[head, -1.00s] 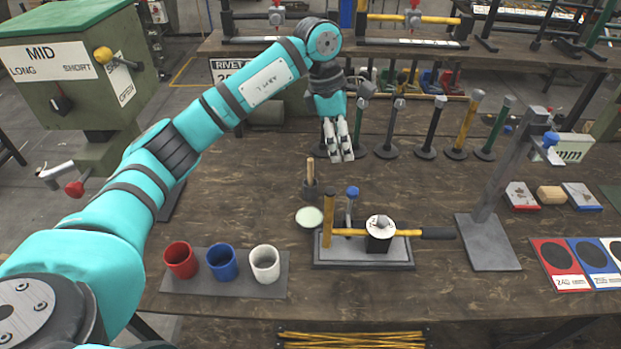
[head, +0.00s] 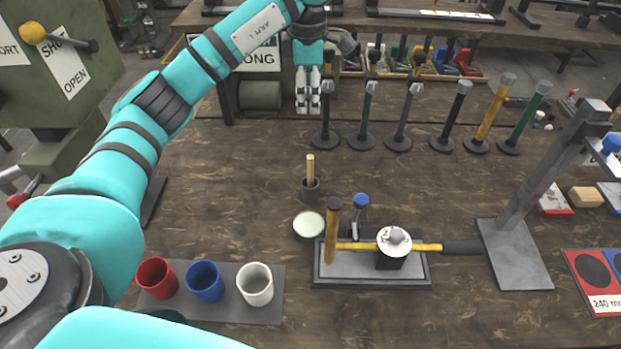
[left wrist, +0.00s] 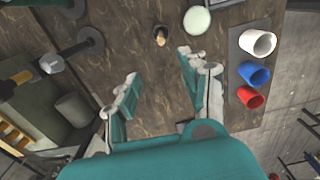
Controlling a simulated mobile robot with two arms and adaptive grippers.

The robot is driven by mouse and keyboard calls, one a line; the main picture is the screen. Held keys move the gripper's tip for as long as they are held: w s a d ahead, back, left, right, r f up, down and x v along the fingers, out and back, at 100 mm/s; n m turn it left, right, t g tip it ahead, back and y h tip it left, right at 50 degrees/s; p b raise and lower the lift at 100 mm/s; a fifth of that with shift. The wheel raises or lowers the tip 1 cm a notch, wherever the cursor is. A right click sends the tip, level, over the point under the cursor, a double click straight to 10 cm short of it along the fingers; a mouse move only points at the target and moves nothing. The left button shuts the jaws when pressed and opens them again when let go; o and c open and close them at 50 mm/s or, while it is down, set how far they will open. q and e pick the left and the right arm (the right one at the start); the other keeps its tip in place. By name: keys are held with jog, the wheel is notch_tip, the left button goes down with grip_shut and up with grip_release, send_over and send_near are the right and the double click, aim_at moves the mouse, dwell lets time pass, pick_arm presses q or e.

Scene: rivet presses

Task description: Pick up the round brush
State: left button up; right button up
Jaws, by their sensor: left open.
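What looks like the round brush stands upright in the head view, with a light wooden handle (head: 310,166) in a small dark pot (head: 310,190). Its lower end is hidden in the pot. In the left wrist view the handle (left wrist: 160,34) shows beyond the fingertips, near the gap's centre line. My left gripper (head: 307,108) points down, open and empty, at the back of the workbench near the hammer stands, apart from the brush. Its spread fingers show in the left wrist view (left wrist: 158,64). My right gripper is not in view.
A shallow dish of pale green (head: 309,224) sits just in front of the pot. Several upright hammers (head: 404,115) stand behind. A press base with a hammer (head: 372,275) lies in front. Red, blue and white cups (head: 205,282) stand front left. Bench left of the pot is clear.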

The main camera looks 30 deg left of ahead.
pick_arm(q)
jog(key=b, duration=0.4)
send_over(310, 156)
notch_tip(310, 156, down, 5)
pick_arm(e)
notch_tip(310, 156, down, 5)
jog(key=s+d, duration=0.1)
pick_arm(q)
notch_tip(310, 156, down, 11)
jog(key=shift+w+a+f+p, duration=0.1)
jog(key=shift+a+p, duration=0.05)
jog(key=shift+p, duration=1)
jog(key=shift+f, duration=0.45)
jog(key=shift+f+p, duration=0.35)
jog(key=f, duration=0.1)
jog(key=f+p, duration=0.1)
jog(key=f, duration=0.1)
jog(key=shift+s+d+f, duration=0.2)
jog(key=shift+d+f, duration=0.05)
jog(key=shift+f, duration=0.5)
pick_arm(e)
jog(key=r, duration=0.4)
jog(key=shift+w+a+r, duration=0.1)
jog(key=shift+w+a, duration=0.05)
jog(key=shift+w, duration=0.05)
pick_arm(q)
grip_shut()
